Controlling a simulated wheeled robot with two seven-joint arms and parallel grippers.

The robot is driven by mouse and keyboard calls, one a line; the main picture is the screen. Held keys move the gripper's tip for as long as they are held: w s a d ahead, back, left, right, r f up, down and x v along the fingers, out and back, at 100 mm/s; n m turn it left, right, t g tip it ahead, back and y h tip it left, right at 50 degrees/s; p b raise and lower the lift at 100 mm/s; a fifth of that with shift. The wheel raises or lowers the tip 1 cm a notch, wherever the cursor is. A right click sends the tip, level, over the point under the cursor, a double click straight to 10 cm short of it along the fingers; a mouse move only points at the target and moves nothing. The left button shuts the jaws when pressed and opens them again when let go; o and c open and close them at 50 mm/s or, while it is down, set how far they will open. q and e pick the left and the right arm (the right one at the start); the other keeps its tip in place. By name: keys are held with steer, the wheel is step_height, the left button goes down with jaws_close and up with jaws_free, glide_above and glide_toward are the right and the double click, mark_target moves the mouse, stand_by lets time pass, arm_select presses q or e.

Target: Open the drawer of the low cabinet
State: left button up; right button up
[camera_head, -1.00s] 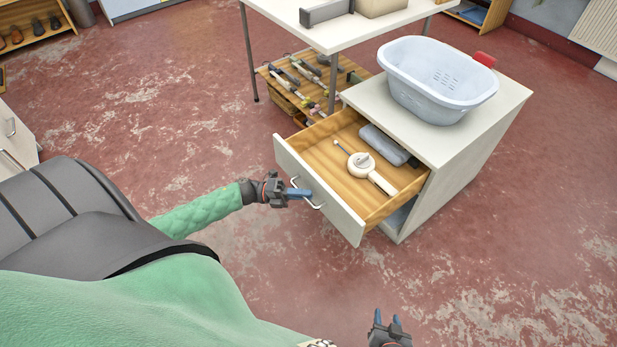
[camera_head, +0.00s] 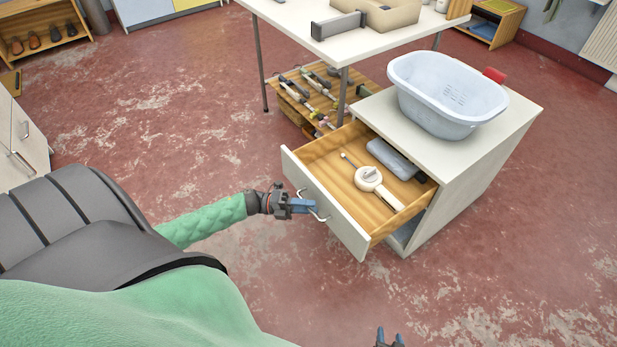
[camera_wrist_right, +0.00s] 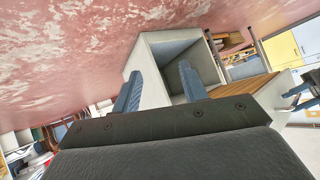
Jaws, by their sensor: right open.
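The low cabinet (camera_head: 478,185) stands right of centre in the head view. Its drawer (camera_head: 330,208) is pulled well out, showing a wooden inside. A white handheld device (camera_head: 372,182) and a grey-blue folded item (camera_head: 393,157) lie in it. My left gripper (camera_head: 310,206) is at the drawer's metal handle (camera_head: 324,217), its blue fingers closed around the bar as far as I can see. My right gripper (camera_head: 389,338) is at the bottom edge, apart from the cabinet. The right wrist view shows its fingers (camera_wrist_right: 160,76) spread and empty, with the cabinet (camera_wrist_right: 158,55) beyond.
A pale blue basin (camera_head: 445,95) and a red object (camera_head: 495,75) are on the cabinet top. A white table (camera_head: 380,42) stands behind, with a low wooden rack of tools (camera_head: 310,95) under it. The red floor (camera_head: 480,285) in front and right is clear.

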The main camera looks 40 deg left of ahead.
arm_select(q)
steer(key=v, duration=0.7)
steer(key=shift+a, duration=0.2)
arm_select(e)
steer(key=shift+w+r+t, duration=0.4)
steer(key=shift+w+r, duration=0.45)
steer(key=shift+r, duration=0.25)
arm_select(q)
steer(key=shift+s, duration=0.15)
arm_select(e)
steer(key=shift+s+f, duration=0.1)
